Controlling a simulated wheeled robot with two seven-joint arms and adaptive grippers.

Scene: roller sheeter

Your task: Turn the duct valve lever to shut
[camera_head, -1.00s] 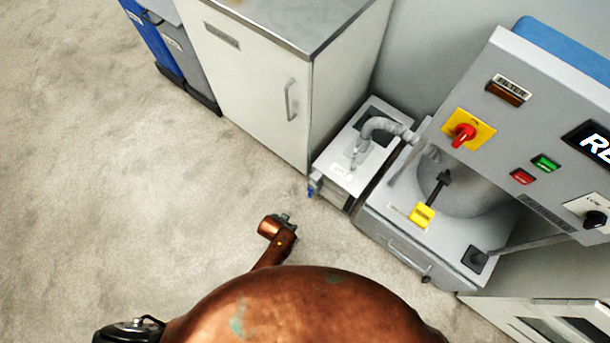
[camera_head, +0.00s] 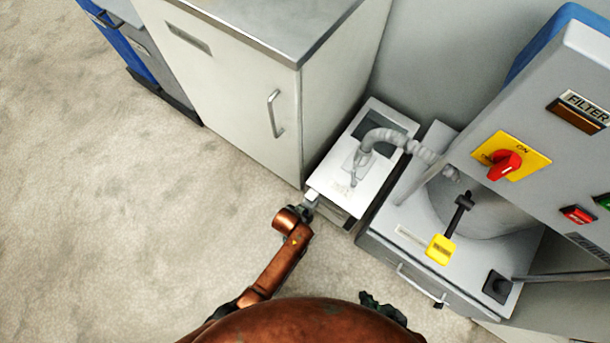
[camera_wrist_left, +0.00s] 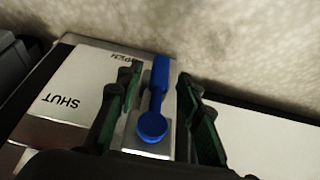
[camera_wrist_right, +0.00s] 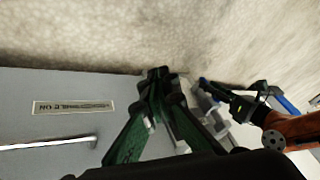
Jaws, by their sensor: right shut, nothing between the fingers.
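The blue duct valve lever (camera_wrist_left: 156,100) shows in the left wrist view on a pale plate (camera_wrist_left: 75,85) marked SHUT and OPEN. Its handle points up the picture, beside the OPEN mark. My left gripper (camera_wrist_left: 160,82) is open, with one green finger on each side of the lever and a visible gap to each. In the head view my left gripper (camera_head: 308,208) is at the front of the small white duct box (camera_head: 338,182), and the lever is hidden there. My right gripper (camera_head: 382,308) is low in the head view; its fingers (camera_wrist_right: 160,78) meet, empty.
A white cabinet (camera_head: 235,85) stands left of the box. A grey machine with a yellow tag (camera_head: 440,249) and red switch (camera_head: 504,165) stands right of it. A grey hose (camera_head: 385,137) rises from the box. The floor (camera_head: 110,220) at left is clear.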

